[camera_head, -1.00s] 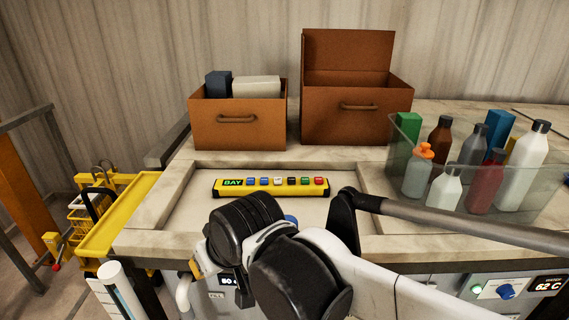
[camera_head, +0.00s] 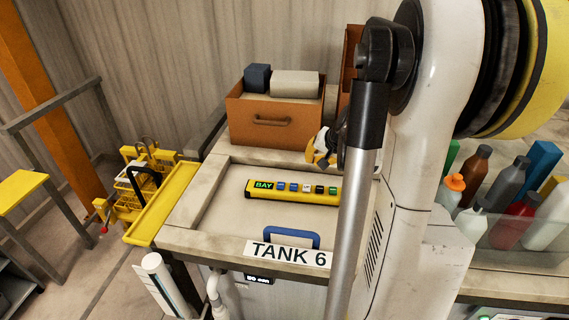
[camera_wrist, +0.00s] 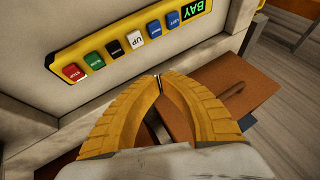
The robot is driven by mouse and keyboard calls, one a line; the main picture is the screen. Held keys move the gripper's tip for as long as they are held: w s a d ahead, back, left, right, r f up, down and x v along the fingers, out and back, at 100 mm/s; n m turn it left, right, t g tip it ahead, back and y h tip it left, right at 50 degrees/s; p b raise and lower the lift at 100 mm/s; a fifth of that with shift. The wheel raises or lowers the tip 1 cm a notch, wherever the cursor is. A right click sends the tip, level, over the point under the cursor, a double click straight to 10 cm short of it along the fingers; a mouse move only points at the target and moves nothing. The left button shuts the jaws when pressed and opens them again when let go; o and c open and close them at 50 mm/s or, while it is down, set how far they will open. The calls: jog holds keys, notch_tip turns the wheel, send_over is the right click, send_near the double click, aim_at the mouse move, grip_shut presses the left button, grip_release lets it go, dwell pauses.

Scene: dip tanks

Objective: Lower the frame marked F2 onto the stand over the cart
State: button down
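I cannot read an F2 mark in any view. At the left in the head view, a yellow wire basket with hooks (camera_head: 135,180) hangs beside a long yellow tray (camera_head: 165,208); I cannot tell whether it is the frame. A yellow stand-like table (camera_head: 20,187) is cut off at the left edge; no cart is clearly identifiable. My gripper (camera_head: 322,150) is over the far side of the tank 6 top, partly behind my arm. In the wrist view its yellow fingertips (camera_wrist: 158,84) meet with nothing visible between them, close to a yellow button bar (camera_wrist: 125,40).
The button bar, labelled BAY (camera_head: 293,190), lies on the tank top behind a blue handle (camera_head: 291,238) and the TANK 6 label (camera_head: 289,254). A brown box (camera_head: 272,122) stands behind. Bottles in a clear bin (camera_head: 540,237) are at right. Floor is open at left.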

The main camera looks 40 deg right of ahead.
aim_at(318, 187)
jog(key=shift+s+d+f+m, duration=0.1)
jog(key=shift+s+d+m, duration=0.05)
jog(key=shift+d, duration=0.45)
jog(key=shift+s+d+f+m, duration=0.1)
jog(key=shift+s+d+m, duration=0.05)
jog(key=shift+d, duration=0.45)
jog(key=shift+f, duration=0.1)
notch_tip(318, 187, down, 9)
jog(key=b, duration=0.6)
jog(key=shift+r, duration=0.2)
dwell(0.4)
jog(key=shift+f+b, duration=0.4)
jog(key=shift+b, duration=0.25)
